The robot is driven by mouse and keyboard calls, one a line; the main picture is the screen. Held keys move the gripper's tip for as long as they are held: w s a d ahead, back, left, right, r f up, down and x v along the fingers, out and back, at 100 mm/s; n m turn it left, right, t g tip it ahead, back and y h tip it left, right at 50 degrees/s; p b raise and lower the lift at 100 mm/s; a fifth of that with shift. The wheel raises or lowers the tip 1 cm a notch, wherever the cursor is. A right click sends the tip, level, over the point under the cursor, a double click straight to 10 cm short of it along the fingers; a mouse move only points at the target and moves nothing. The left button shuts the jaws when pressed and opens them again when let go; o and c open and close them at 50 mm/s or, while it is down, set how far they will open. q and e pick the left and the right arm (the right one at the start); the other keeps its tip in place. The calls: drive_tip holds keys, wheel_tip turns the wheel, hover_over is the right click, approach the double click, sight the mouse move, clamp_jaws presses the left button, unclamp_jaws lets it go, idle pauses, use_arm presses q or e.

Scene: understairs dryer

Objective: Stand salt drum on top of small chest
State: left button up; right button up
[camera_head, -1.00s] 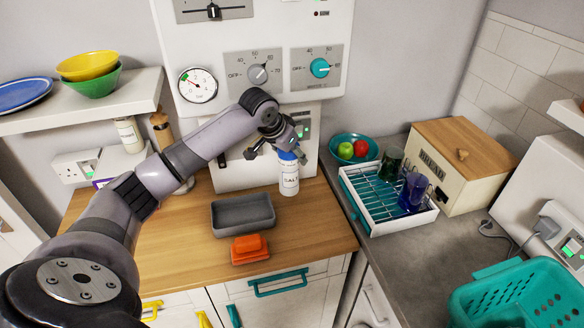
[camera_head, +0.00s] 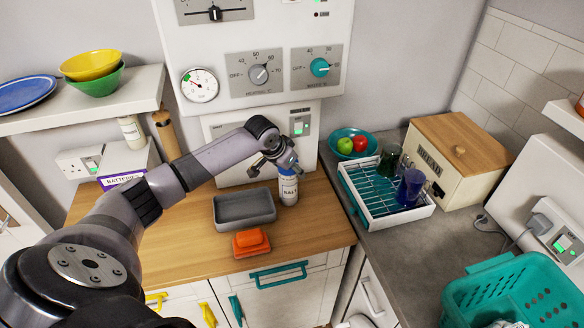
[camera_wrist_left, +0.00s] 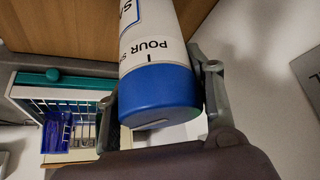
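The salt drum (camera_head: 288,187) is a white cylinder with a blue cap, upright behind the right end of the grey tray. I cannot tell whether its base touches the wooden worktop. My left gripper (camera_head: 273,164) is at its cap end. In the left wrist view the salt drum (camera_wrist_left: 162,75) lies between the two fingers, which look shut on it. A small white chest (camera_head: 130,163) with a purple BATTERIES label stands at the back left against the wall, under the shelf, partly hidden by my left arm. My right gripper is out of view.
The grey tray (camera_head: 244,209) and an orange block-like object (camera_head: 250,242) occupy the wooden worktop (camera_head: 190,258). Bowls sit on the shelf (camera_head: 90,108) above the chest. A dish rack (camera_head: 398,209) is to the right.

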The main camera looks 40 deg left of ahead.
use_arm(q)
drive_tip(key=o, duration=0.4)
drive_tip(key=shift+r, duration=0.15)
